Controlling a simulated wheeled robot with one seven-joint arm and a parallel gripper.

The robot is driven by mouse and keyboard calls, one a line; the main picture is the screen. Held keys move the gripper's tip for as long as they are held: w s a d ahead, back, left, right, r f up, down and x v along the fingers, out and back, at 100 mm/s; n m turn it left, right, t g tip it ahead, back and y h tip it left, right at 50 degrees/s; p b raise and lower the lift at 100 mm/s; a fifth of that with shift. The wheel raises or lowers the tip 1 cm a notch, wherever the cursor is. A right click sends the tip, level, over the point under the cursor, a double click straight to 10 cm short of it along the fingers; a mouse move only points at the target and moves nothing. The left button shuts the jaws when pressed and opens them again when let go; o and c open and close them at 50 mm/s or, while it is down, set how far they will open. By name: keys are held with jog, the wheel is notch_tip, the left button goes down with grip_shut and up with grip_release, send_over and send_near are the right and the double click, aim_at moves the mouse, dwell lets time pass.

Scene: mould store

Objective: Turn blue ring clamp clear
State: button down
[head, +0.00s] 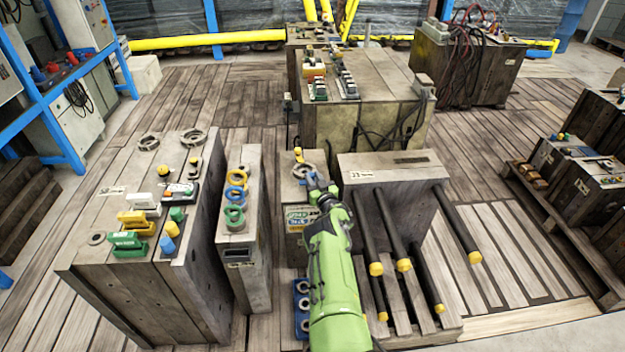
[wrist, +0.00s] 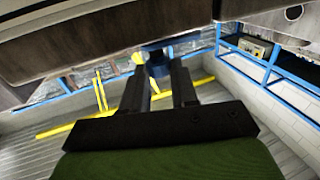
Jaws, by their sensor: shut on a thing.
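My gripper (head: 318,188) is at the narrow middle mould block (head: 298,190), beside a grey ring (head: 303,170) on its top. In the wrist view my gripper (wrist: 161,80) has its two dark fingers closed about a blue part (wrist: 157,66), which I take as the blue ring clamp. Its ring shape is mostly hidden by the fingers. In the head view a blue part (head: 312,180) shows at the fingertips, small and partly covered by my wrist. I cannot tell how far it is turned.
A yellow knob (head: 298,153) stands just behind the gripped part. To the right is a mould block with dark rods (head: 395,235) tipped yellow. To the left a narrow block carries yellow, blue and green rings (head: 235,195). A wider block (head: 150,220) holds coloured handles.

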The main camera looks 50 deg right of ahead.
jog(key=shift+d+r+n+y, duration=0.1)
jog(key=shift+n+y, duration=0.2)
jog(key=shift+y, duration=0.2)
jog(key=c, duration=0.9)
grip_release()
jog(key=shift+o, duration=0.2)
jog(key=p+v, duration=0.9)
jog(key=v, duration=0.7)
jog(key=shift+f, duration=0.4)
jog(key=shift+w, duration=0.1)
